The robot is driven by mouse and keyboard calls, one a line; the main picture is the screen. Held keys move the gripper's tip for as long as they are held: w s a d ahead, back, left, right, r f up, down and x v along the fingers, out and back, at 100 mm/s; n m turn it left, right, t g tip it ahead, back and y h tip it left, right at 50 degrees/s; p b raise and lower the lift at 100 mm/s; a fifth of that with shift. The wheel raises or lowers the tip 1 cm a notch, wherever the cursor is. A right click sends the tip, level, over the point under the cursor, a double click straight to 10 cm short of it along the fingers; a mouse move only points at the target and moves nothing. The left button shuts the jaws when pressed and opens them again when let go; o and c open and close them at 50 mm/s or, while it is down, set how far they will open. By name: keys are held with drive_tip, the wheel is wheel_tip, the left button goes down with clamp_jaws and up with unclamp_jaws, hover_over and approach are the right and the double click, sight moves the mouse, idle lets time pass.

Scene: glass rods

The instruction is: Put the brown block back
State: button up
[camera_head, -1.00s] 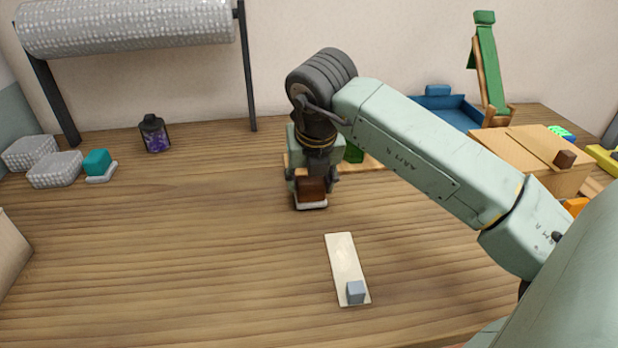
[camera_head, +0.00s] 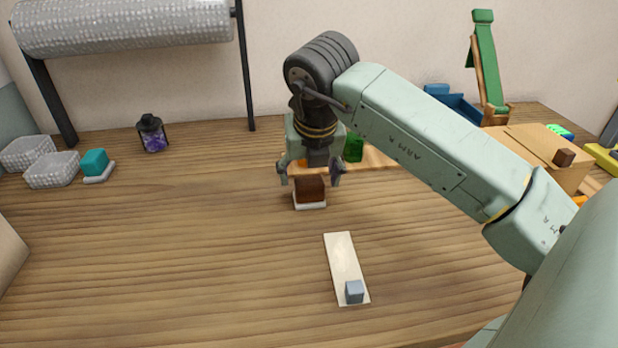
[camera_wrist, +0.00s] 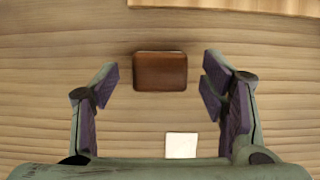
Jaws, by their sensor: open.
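A brown block (camera_head: 309,189) rests on a small white pad (camera_head: 311,205) near the middle of the table. My gripper (camera_head: 311,176) is open and empty just above and behind it, with one finger to each side. In the wrist view the brown block (camera_wrist: 160,71) lies between the spread fingertips (camera_wrist: 160,80), apart from both; the pad is hidden under it there.
A cream strip (camera_head: 342,258) with a grey-blue cube (camera_head: 355,291) lies in front. A wooden board (camera_head: 375,159) with a green block (camera_head: 354,149) is behind my gripper. The left-middle table is clear.

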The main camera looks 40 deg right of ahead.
drive_tip(key=b+v, duration=0.1)
drive_tip(key=v, duration=0.9)
